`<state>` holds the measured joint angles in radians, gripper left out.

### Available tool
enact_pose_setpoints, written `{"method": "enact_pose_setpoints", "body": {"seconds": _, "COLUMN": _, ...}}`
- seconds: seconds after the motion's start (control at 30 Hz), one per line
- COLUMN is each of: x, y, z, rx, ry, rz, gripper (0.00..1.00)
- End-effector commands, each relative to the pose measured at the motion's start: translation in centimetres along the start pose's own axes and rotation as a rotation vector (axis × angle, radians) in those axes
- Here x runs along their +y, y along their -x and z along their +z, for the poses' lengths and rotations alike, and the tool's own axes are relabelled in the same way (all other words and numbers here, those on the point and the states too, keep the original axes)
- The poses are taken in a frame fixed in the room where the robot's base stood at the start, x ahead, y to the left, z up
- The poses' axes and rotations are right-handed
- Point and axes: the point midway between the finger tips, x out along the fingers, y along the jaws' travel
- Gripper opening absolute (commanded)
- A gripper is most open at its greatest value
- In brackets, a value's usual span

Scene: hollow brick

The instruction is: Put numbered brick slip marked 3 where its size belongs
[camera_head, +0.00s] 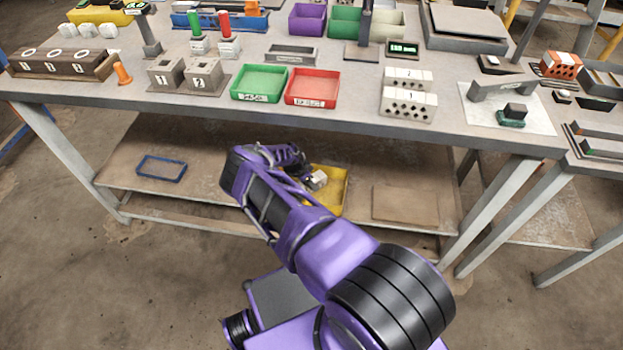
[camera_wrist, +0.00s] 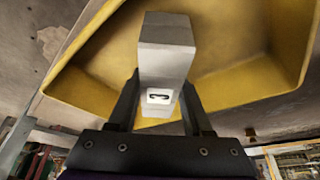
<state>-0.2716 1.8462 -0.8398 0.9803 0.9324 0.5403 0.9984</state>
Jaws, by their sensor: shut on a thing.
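A pale grey block (camera_wrist: 167,50) with a small white label is held between the two fingers of my gripper (camera_wrist: 163,98) in the wrist view. The dark mark on the label lies sideways and I cannot read its number surely. The yellow tray (camera_wrist: 225,93) fills the view behind the block. In the head view my gripper (camera_head: 309,181) and the block (camera_head: 318,179) are over the yellow tray (camera_head: 336,202) on the lower shelf. Whether the block touches the tray is unclear. On the tabletop stand a white holed brick marked 1 (camera_head: 408,104) and grey blocks marked 1 (camera_head: 166,75) and 2 (camera_head: 206,76).
The tabletop edge (camera_head: 300,131) overhangs the shelf (camera_head: 210,185). A blue frame (camera_head: 162,158) and a brown board (camera_head: 405,204) lie on the shelf. Green (camera_head: 259,98) and red (camera_head: 312,102) trays sit near the table's front. A numbered dark rack (camera_head: 60,80) stands left.

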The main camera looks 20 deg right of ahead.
Motion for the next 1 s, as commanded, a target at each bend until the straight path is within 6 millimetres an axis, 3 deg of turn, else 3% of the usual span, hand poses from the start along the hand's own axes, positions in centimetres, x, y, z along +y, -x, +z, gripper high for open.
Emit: {"method": "enact_pose_setpoints", "body": {"seconds": 1.0, "x": 0.0, "y": -1.1, "z": 0.5, "rx": 0.001, "ry": 0.001, "rz": 0.0, "gripper": 0.0}}
